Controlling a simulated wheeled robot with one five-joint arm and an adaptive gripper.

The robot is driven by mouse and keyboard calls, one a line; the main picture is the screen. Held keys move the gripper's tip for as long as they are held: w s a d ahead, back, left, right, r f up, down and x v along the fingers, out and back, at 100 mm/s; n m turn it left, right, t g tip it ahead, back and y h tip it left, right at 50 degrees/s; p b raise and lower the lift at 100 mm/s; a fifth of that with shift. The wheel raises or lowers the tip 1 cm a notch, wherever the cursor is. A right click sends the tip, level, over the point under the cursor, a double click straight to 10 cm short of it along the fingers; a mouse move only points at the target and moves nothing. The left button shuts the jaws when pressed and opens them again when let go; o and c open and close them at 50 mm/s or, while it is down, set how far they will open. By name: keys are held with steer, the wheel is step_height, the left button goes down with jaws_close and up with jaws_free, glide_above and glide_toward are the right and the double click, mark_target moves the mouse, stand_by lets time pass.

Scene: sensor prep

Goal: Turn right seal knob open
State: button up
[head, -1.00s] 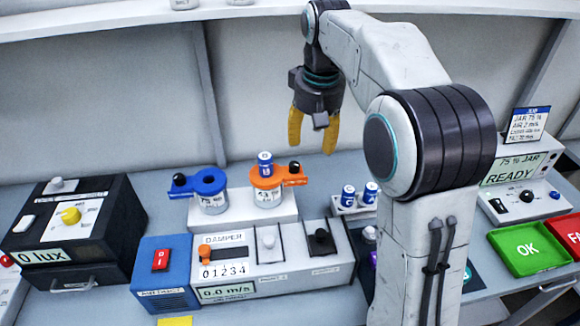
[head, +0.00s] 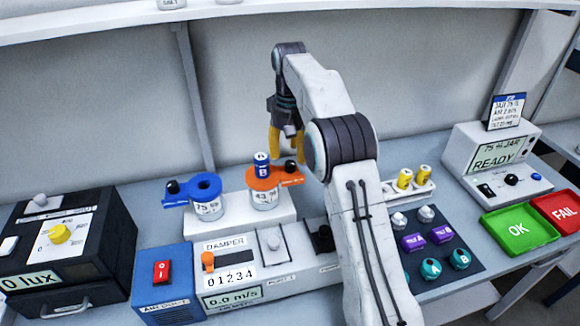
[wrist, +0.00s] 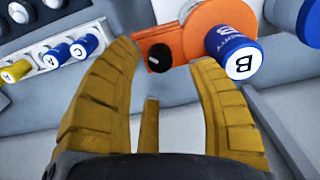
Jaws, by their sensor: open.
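The right jar has an orange lid (head: 262,181) with a side tab that carries a small black knob (head: 291,166). A blue vial (head: 261,161) stands on this lid. In the wrist view the black knob (wrist: 159,57) shows on the orange tab, between my yellow fingertips in the picture, with the vial marked B (wrist: 234,55) at its right. My gripper (head: 287,152) is open and empty, pointing down close to the tab. I cannot tell its exact height over the knob. The left jar has a blue lid (head: 205,186) and its own black knob (head: 172,187).
Both jars stand on a white block (head: 228,231) behind the damper panel (head: 226,284). A rack (head: 409,193) with yellow and blue-white vials is to the right, close to my arm. A black lux box (head: 60,250) and blue switch box (head: 163,284) are at left.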

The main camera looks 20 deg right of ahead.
mark_target(290, 163)
steer(key=shift+f+b, duration=0.35)
steer(key=shift+f, duration=1.7)
jaws_close()
